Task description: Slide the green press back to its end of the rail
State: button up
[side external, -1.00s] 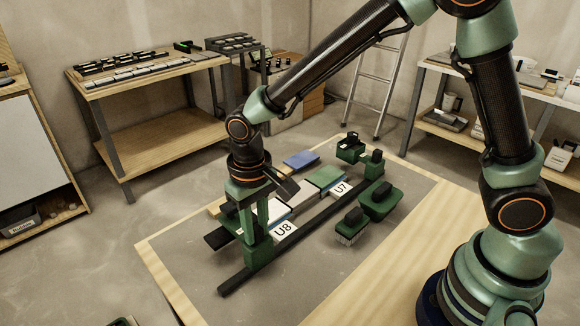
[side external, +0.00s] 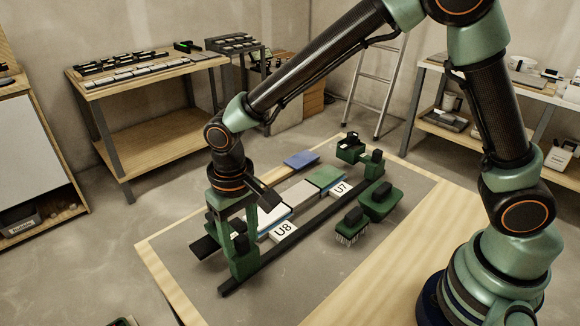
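The green press (side external: 242,262) stands upright on the dark rail (side external: 296,235), close to the rail's near left end. My gripper (side external: 238,238) points down at the top of the press, and its fingers overlap the press there. The fingertips blend with the green of the press, so I cannot tell whether they are closed on it or only touch it. A short stretch of bare rail shows below the press. A second green unit (side external: 373,163) sits at the far end of the rail.
Tiles lie along the rail: a white one (side external: 270,218), a grey one (side external: 298,193), a green one (side external: 325,177) and a blue one (side external: 301,159). A brush (side external: 351,224) and a green block tool (side external: 381,200) lie right of the rail.

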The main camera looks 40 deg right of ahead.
jog(key=shift+r, duration=3.5)
jog(key=s+d+r+t, duration=0.2)
jog(key=d+r, duration=0.1)
jog(key=d, duration=0.4)
jog(key=s+d+r+t, duration=0.1)
jog(key=s+d+r, duration=0.2)
jog(key=d, duration=0.4)
jog(key=s+d+r+t, duration=0.2)
jog(key=d+r, duration=0.1)
jog(key=d, duration=0.4)
jog(key=shift+s+d+t, duration=0.25)
jog(key=shift+d+t, duration=0.05)
jog(key=shift+r, duration=0.1)
